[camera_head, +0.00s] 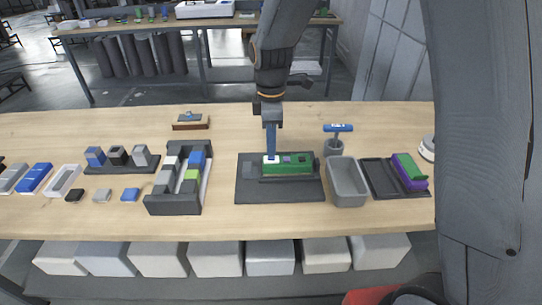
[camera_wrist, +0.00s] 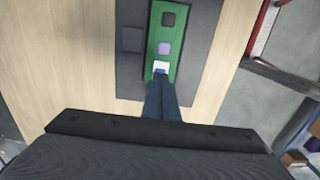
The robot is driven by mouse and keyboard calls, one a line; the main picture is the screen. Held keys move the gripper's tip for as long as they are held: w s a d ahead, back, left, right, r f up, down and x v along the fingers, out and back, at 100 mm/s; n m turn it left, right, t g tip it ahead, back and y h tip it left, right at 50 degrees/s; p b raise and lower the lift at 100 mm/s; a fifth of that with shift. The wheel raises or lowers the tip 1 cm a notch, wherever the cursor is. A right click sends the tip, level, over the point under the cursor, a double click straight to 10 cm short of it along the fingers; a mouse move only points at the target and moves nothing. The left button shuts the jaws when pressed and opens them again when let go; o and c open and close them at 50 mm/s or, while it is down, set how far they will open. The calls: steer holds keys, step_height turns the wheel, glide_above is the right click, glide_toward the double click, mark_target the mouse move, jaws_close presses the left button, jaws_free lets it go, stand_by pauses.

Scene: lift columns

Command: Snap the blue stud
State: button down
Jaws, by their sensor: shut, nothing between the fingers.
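A green board (camera_head: 300,170) lies on a dark flat base (camera_head: 255,192) in the middle of the table; it also shows in the wrist view (camera_wrist: 173,48). A small white piece with blue at its edge (camera_wrist: 161,67) sits on the board near its end, and a purple stud (camera_wrist: 164,48) and a dark stud (camera_wrist: 169,19) follow along it. My gripper (camera_head: 270,153) points down with its fingers shut, right at the white and blue piece. The fingertips (camera_wrist: 160,77) seem to touch or nearly touch it; the contact itself is hidden. I cannot tell whether the piece is fully seated.
A grey bin (camera_head: 348,188) and a dark tray with a purple and green block (camera_head: 411,174) stand to the right. A cup holding a blue-handled tool (camera_head: 338,129) is behind the bin. A dark rack with blocks (camera_head: 172,204) stands left. The table front is mostly clear.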

steer(key=shift+f, duration=0.9)
stand_by(1.1)
steer(key=shift+r, duration=0.15)
stand_by(0.5)
step_height(320, 180, up, 8)
steer(key=p, duration=0.6)
steer(key=shift+r, duration=0.15)
